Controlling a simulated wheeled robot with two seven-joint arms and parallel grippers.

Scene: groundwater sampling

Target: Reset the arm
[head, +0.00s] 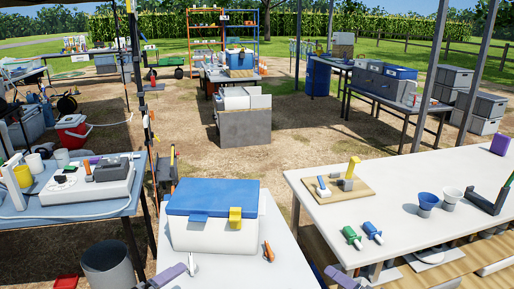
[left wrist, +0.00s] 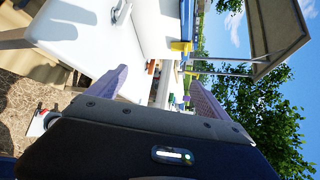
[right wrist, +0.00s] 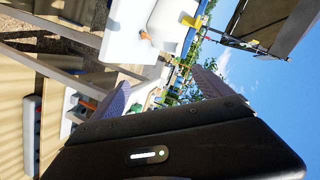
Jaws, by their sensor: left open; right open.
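My left gripper shows as a purple finger (head: 170,275) at the bottom edge of the head view, before the white table. In the left wrist view its two fingers (left wrist: 155,85) stand wide apart with nothing between them. My right gripper shows as a purple finger (head: 343,277) at the bottom edge of the head view, right of that table. In the right wrist view its fingers (right wrist: 162,85) are also apart and empty. The white cooler (head: 212,235) with a closed blue lid (head: 212,197) and yellow latch (head: 235,217) sits ahead of both, touching neither.
An orange-handled tool (head: 268,252) lies right of the cooler. The right table (head: 440,180) holds a wooden board (head: 338,188), green and blue fittings and two cups (head: 427,203). The left table (head: 75,208) holds a white instrument (head: 85,188). A gap separates the tables.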

